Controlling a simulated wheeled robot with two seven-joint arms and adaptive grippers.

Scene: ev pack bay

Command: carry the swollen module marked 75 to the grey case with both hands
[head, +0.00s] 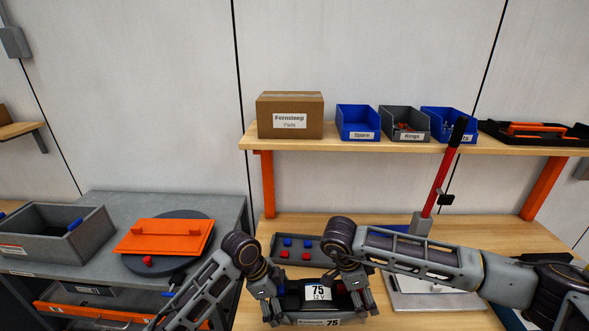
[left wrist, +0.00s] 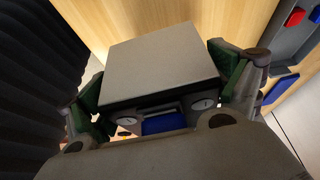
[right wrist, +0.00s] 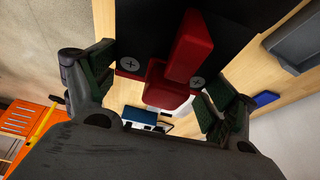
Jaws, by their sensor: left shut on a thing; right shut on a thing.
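The module marked 75 (head: 318,291) is a dark block with a white label, low in the middle of the head view. My left gripper (head: 268,307) is shut on its left end and my right gripper (head: 358,297) on its right end. In the left wrist view the module's grey end (left wrist: 160,65), with a blue part, sits between the finger pads. In the right wrist view a red part (right wrist: 190,50) shows on the dark module between the fingers. A grey open case (head: 88,247) stands far left on a grey cart. Whether the module touches the surface below is hidden.
An orange lid-like plate (head: 165,237) lies on a dark round disc on the cart, right of the case. A grey tray (head: 310,260) with blue and red caps lies behind the module. A red-handled tool (head: 437,180) stands upright at right. Bins and a carton (head: 290,103) fill the shelf.

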